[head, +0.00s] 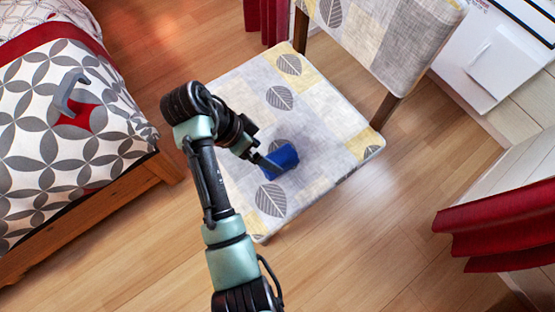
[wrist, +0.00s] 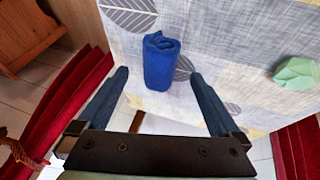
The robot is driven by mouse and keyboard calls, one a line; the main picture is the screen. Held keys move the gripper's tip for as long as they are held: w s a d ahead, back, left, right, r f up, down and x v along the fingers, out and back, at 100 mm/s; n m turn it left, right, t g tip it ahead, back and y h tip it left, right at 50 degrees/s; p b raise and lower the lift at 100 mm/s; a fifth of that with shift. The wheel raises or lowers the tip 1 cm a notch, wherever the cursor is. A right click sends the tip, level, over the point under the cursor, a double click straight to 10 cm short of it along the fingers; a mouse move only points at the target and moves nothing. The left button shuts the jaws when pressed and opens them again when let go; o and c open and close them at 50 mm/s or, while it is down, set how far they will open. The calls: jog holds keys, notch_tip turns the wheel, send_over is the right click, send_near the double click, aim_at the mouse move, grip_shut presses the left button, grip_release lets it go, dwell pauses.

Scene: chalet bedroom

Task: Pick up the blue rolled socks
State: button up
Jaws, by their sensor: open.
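The blue rolled socks (head: 279,161) lie on the patterned seat of the chair (head: 312,130), right of the seat's middle leaf prints. In the wrist view the blue rolled socks (wrist: 160,62) stand out as a dark blue roll just beyond the fingertips, roughly centred between them. My gripper (wrist: 158,75) is open, with one finger on each side of the line to the socks, and holds nothing. In the head view my gripper (head: 266,164) is at the socks' left side and partly hidden by my arm. I cannot tell whether a finger touches the socks.
A pale green faceted object (wrist: 297,72) lies on the seat to the right in the wrist view. The chair's backrest (head: 390,35) rises behind the seat. A bed (head: 70,110) with a grey object (head: 70,94) is at left. Red curtains (head: 500,228) hang at right.

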aim_at(272, 156)
jog(key=b+x, duration=0.2)
jog(key=x, duration=0.3)
jog(key=shift+w+d+b, duration=0.1)
jog(key=shift+w+b, duration=0.2)
jog(key=shift+b, duration=0.1)
jog(key=c, duration=1.1)
jog(key=shift+r, duration=0.15)
